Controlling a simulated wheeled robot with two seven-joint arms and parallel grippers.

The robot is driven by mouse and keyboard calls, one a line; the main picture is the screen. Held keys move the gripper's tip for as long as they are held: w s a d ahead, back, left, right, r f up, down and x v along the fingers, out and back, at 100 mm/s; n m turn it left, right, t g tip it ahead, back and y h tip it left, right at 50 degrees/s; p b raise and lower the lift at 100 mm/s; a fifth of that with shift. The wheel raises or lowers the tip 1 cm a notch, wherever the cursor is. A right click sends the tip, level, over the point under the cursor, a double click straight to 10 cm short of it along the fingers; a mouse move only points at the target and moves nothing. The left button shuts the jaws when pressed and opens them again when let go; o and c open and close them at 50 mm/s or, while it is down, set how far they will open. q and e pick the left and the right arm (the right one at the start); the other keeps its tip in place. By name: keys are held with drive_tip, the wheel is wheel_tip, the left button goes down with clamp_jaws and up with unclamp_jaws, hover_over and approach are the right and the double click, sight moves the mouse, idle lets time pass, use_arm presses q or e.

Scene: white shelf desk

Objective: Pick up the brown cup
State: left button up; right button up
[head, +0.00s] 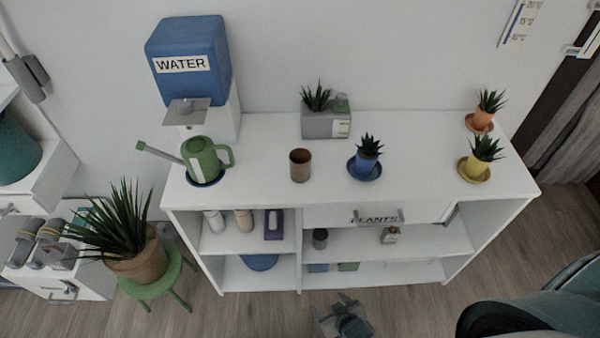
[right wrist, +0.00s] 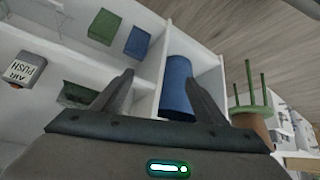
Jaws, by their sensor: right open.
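The brown cup (head: 300,167) stands upright on the white desk top (head: 265,150), left of the middle, between the green watering can (head: 203,160) and a plant in a blue pot (head: 366,163). My right gripper (head: 337,306) is at the bottom of the head view, in front of the desk and well apart from the cup. In the right wrist view its fingers (right wrist: 158,80) are spread, with nothing held between them. They point towards the lower shelves, and the cup does not show there. My left gripper is in neither view.
A blue water dispenser (head: 188,60) stands behind the can. A grey planter (head: 326,123) is behind the cup. An orange pot (head: 480,122) and a yellow pot (head: 474,168) stand at right. A green stool (head: 160,275) with a large plant is at left. The desk around the cup is clear.

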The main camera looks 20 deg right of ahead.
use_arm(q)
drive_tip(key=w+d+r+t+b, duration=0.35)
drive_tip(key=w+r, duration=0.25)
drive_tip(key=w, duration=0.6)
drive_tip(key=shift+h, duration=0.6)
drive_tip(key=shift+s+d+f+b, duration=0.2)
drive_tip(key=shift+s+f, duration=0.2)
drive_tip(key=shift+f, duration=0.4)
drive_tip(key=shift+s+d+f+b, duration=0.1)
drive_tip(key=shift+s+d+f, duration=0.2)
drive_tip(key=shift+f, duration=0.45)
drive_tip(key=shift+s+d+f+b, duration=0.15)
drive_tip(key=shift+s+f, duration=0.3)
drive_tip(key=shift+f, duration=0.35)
use_arm(e)
drive_tip(key=w+r+t, duration=0.3)
drive_tip(key=w+r, duration=0.2)
drive_tip(key=r, duration=0.8)
drive_tip(key=w+r+m+t, duration=0.1)
drive_tip(key=w+r+t, duration=0.3)
drive_tip(key=r, duration=0.9)
drive_tip(key=w+r+t, duration=0.3)
drive_tip(key=w+r, duration=0.2)
drive_tip(key=r, duration=0.8)
drive_tip(key=shift+w+a+r+m, duration=0.2)
drive_tip(key=shift+w+a+m, duration=0.05)
drive_tip(key=shift+w+m, duration=0.1)
drive_tip(key=shift+w, duration=0.1)
